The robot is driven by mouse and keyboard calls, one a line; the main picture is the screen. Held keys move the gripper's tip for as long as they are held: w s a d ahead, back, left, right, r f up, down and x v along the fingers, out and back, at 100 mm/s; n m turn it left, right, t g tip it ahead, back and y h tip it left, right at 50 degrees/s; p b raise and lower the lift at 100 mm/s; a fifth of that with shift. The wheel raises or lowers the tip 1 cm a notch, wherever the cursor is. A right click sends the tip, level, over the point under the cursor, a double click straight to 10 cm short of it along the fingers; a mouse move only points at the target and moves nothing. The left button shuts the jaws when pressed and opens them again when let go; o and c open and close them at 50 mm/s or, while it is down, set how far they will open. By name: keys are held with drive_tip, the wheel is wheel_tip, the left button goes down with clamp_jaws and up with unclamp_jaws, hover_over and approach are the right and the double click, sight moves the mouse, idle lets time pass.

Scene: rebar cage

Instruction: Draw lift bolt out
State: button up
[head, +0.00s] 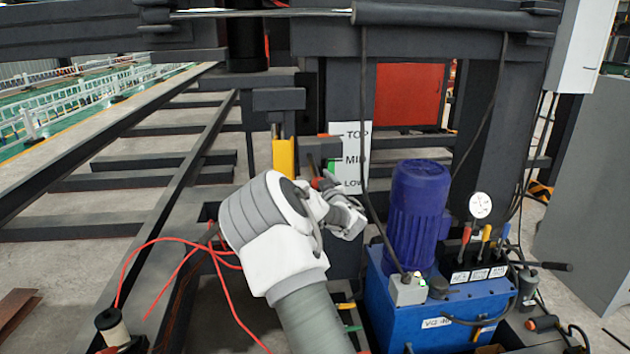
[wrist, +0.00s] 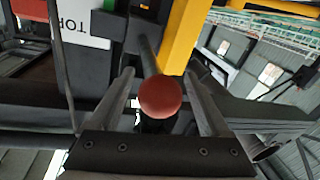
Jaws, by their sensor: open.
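The lift bolt shows in the wrist view as a dark rod with a round red knob (wrist: 160,97) at its near end. In the head view the red knob (head: 316,183) is small and partly hidden by my wrist. My gripper (wrist: 160,82) is open, with one finger on each side of the knob and rod. Gaps show between the fingers and the knob. In the head view my gripper (head: 328,186) is at the bolt, in front of the column, its fingers hard to make out.
A yellow upright (head: 284,158) stands left of the bolt. A white level plate (head: 350,150) marked TOP, MID and LOW is just right. A blue pump unit (head: 420,300) with a blue motor (head: 418,205) stands close on the right. Black cables hang nearby; red wires (head: 215,250) lie left.

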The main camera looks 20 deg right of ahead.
drive_tip(key=shift+w, duration=0.25)
clamp_jaws()
idle(0.3)
